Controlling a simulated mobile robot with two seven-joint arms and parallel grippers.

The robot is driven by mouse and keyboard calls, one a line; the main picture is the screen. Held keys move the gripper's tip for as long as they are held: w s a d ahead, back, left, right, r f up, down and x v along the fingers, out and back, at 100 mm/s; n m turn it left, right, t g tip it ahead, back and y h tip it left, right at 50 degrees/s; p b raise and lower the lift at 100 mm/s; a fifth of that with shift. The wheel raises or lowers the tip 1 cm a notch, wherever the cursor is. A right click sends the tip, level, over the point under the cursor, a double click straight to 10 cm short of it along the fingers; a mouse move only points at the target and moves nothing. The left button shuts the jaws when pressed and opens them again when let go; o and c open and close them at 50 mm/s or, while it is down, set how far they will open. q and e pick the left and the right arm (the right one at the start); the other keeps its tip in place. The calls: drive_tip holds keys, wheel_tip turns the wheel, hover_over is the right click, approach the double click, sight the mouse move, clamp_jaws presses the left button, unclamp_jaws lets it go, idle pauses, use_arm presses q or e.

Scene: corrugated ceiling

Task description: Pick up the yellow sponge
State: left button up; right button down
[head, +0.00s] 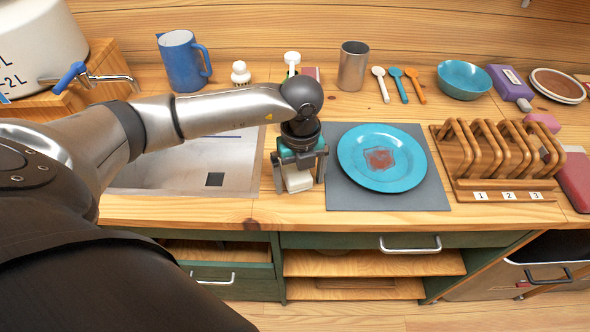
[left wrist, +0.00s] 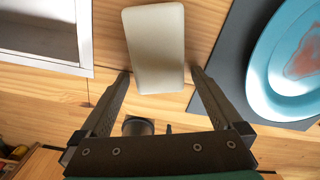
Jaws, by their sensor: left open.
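A pale cream, rounded block (head: 299,184) lies on the wooden counter between the sink and the grey mat. It is the sponge-like thing at my gripper, though it looks more off-white than yellow. In the left wrist view the block (left wrist: 155,45) shows between and beyond the fingertips. My left gripper (head: 298,174) points down over it, open, with one finger on each side. In the left wrist view the gripper (left wrist: 160,74) has a small gap between each finger and the block. My right gripper is not in view.
The sink (head: 190,170) is left of the block. A blue plate (head: 357,172) with a reddish stain lies on the grey mat (head: 400,200) close to the right. A wooden rack (head: 490,185) stands farther right. A blue jug (head: 182,62) and metal cup (head: 353,66) stand behind.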

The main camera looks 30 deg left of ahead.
sight(300, 178)
use_arm(q)
drive_tip(key=c, duration=1.4)
drive_tip(key=shift+o, duration=0.2)
wheel_tip(300, 178, up, 20)
drive_tip(key=p, duration=0.1)
drive_tip(key=shift+p, duration=0.4)
